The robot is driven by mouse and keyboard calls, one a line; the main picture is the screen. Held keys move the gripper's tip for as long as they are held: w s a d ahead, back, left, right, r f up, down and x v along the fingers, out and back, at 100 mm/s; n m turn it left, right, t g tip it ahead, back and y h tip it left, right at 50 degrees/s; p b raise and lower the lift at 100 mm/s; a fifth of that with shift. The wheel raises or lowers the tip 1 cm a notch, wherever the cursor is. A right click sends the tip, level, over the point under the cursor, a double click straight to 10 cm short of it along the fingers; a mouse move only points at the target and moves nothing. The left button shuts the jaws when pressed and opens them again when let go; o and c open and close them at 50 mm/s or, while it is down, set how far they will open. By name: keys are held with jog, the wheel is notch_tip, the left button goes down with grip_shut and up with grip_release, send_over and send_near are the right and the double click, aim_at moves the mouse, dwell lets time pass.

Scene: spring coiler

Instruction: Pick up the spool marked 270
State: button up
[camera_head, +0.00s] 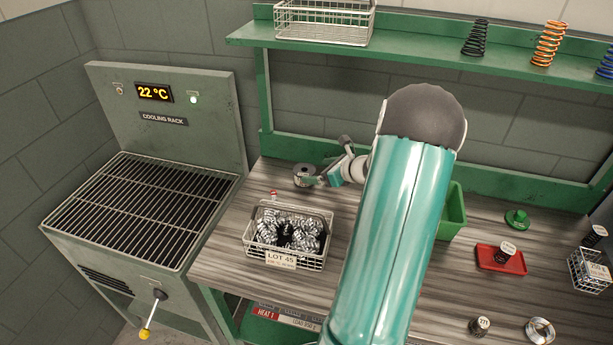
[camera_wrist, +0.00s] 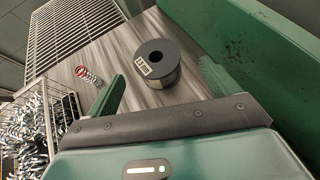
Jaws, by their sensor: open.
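A dark grey spool (camera_wrist: 158,62) with a round centre hole stands on the grey wood-grain bench. Its white label is too small to read surely, so I cannot confirm 270. It also shows in the head view (camera_head: 304,175), at the back left of the bench. My gripper (camera_wrist: 160,82) is open and empty, its green fingers either side of the spool's near end in the picture. I cannot tell whether the spool lies between the fingertips or just beyond them. In the head view my gripper (camera_head: 328,178) is just right of the spool, partly hidden by my arm.
A wire basket (camera_head: 262,258) marked LOT 45 holds metal springs; a red spring (camera_wrist: 88,75) stands near it. The cooling rack (camera_head: 130,205) is at left. A green bin (camera_head: 453,213) and red tray (camera_head: 500,261) are at right.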

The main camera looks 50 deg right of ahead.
aim_at(302, 169)
jog(key=x, duration=0.5)
jog(key=shift+a+r, duration=0.25)
jog(key=shift+a, duration=0.05)
jog(key=c, duration=1.2)
jog(key=shift+r, duration=0.1)
jog(key=shift+c, duration=0.6)
